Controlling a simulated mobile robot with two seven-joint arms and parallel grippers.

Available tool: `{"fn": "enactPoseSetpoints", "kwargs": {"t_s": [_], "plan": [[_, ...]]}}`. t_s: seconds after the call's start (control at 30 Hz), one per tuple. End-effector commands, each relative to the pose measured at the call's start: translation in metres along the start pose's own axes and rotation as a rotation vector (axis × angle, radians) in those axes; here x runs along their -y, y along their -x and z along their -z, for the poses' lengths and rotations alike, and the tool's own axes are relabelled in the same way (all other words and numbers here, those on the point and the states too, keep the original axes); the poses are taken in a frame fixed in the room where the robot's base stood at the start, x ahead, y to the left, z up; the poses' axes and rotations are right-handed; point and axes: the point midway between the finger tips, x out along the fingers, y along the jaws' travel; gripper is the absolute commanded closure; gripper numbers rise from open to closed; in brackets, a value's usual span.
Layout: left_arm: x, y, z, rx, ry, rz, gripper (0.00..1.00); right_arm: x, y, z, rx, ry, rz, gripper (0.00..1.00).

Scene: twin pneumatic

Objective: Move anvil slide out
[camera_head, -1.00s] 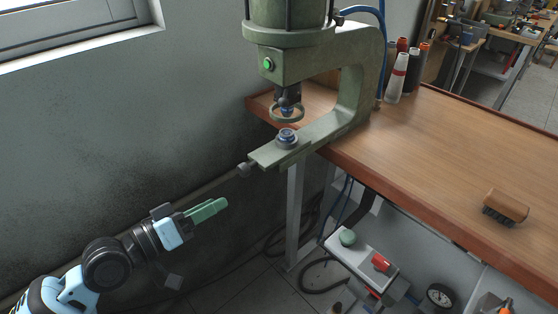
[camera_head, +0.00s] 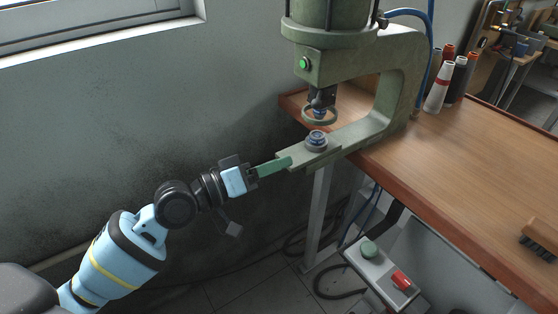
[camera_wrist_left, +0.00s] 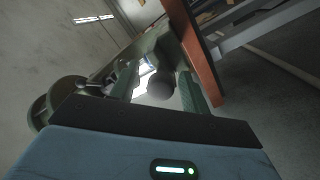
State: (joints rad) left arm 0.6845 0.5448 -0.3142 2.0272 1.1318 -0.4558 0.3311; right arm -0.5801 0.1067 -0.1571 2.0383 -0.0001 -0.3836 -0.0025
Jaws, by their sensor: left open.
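The green press (camera_head: 350,120) has a lower arm with a round anvil (camera_head: 316,140) on its slide (camera_head: 296,155), under the ring-shaped upper tool (camera_head: 319,115). My left gripper (camera_head: 284,164) is at the front end of this slide, its green fingers pointing toward it. In the left wrist view, a dark round knob (camera_wrist_left: 160,87) lies between the two open fingers of my left gripper (camera_wrist_left: 162,80). I cannot tell whether the fingers touch it. In the head view the knob is hidden by the gripper. My right gripper is not in view.
The wooden table (camera_head: 460,160) carries thread cones (camera_head: 438,85) and a brush (camera_head: 541,238). Below it is a control box (camera_head: 383,275) with a green and a red button. The wall (camera_head: 100,130) is close behind my left arm. The floor below my left gripper looks open.

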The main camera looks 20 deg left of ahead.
Motion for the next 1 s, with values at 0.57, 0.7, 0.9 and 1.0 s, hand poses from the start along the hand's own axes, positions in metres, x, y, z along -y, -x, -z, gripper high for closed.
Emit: {"fn": "enactPoseSetpoints", "kwargs": {"t_s": [0.57,0.7,0.9,1.0], "plan": [[0.0,-0.016,-0.001,0.002,0.0,0.001,0.65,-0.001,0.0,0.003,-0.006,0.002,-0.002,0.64],[0.0,-0.015,-0.001,0.002,0.0,0.0,0.84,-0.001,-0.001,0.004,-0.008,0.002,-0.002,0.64],[-0.001,-0.015,0.0,0.0,-0.003,-0.001,1.0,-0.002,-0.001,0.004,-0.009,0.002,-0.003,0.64],[-0.001,-0.015,0.0,0.0,-0.005,-0.001,1.0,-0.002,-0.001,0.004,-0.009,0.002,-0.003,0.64]]}}
